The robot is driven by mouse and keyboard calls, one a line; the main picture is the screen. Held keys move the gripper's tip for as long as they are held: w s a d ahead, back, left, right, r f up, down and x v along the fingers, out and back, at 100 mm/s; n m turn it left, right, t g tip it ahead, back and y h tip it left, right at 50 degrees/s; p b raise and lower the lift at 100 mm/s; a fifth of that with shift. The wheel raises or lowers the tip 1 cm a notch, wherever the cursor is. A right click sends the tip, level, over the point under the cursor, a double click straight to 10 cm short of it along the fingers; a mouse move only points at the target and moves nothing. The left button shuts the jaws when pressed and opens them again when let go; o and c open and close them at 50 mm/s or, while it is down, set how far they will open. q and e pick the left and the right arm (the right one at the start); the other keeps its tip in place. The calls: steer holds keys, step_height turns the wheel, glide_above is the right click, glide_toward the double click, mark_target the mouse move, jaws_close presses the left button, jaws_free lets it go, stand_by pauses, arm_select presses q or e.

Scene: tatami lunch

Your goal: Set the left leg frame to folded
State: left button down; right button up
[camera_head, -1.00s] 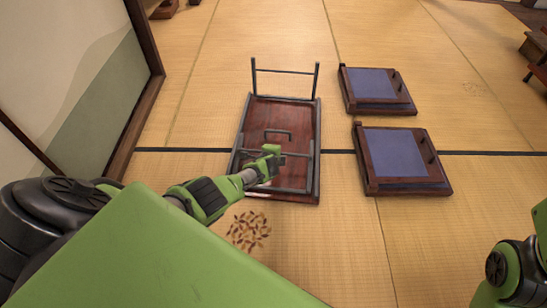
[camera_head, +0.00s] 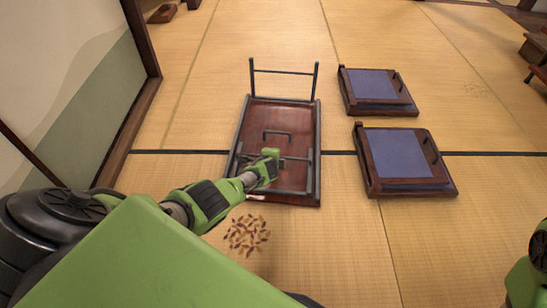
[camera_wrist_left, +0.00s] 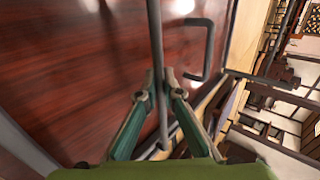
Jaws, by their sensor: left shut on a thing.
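A low table (camera_head: 285,117) lies upside down on the tatami, its reddish-brown underside up. One dark metal leg frame (camera_head: 284,72) stands up at its far end. The other leg frame (camera_head: 296,158) lies low over the near half of the underside; whether it is fully flat is hard to tell. My left gripper (camera_head: 271,165) is shut on a bar of this near leg frame. In the left wrist view the bar (camera_wrist_left: 157,50) runs between the fingertips (camera_wrist_left: 156,82). A small U-shaped handle (camera_head: 278,132) sits mid-underside. My right gripper is out of view.
Two low brown pieces with blue-grey tops, one farther (camera_head: 372,85) and one nearer (camera_head: 397,153), lie right of the table. A brown scattered patch (camera_head: 247,235) is on the mat near the table. A wall panel (camera_head: 75,90) stands at left. Open tatami lies at front right.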

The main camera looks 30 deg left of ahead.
arm_select(q)
steer(key=c, duration=2.2)
jaws_free()
steer(key=shift+s, duration=0.1)
steer(key=v, duration=1.2)
steer(key=shift+d+f, duration=0.1)
